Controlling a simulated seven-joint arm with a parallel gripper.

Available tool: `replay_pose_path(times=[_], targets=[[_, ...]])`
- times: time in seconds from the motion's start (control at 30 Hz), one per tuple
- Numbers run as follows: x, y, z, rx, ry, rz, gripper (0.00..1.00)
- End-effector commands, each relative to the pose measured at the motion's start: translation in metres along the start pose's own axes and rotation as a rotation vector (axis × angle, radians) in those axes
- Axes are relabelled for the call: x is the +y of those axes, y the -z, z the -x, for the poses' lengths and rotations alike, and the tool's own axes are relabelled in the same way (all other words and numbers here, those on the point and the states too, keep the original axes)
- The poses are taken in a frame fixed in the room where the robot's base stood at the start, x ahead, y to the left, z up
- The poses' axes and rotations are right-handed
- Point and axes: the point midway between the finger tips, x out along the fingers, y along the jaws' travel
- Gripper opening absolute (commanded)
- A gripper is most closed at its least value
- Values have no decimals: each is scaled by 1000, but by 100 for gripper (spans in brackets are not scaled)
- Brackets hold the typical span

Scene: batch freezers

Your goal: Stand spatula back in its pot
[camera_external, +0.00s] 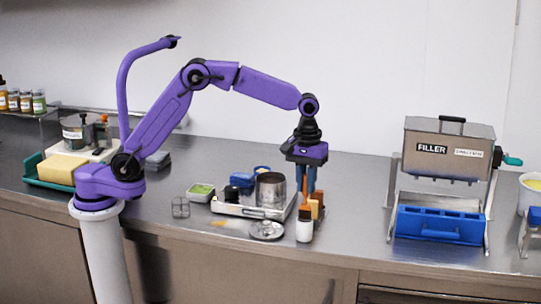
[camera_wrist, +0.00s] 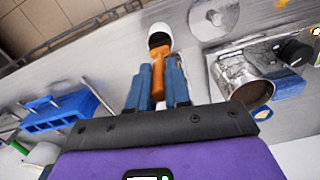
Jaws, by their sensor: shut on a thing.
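My gripper (camera_external: 305,188) points down over the counter, to the right of the metal pot. Its blue fingers are shut on the orange spatula (camera_wrist: 158,72), which shows between them in the wrist view. A small white pot (camera_external: 304,229) stands on the counter just below and in front of the gripper. In the wrist view the white pot (camera_wrist: 159,29) has a dark opening or top, and the spatula's orange end overlaps its near side. I cannot tell whether the spatula touches it or is inside it.
A steel pot (camera_external: 271,191) stands on a white appliance (camera_external: 232,208) left of the gripper. A round metal lid (camera_external: 266,230) lies in front. The filler machine (camera_external: 449,150) with a blue tray (camera_external: 440,226) stands right.

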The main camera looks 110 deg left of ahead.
Motion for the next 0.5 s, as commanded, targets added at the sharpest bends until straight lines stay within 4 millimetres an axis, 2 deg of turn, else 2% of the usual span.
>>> replay_pose_path(times=[0.5], targets=[[0,0,-14,-1,1,0,0]])
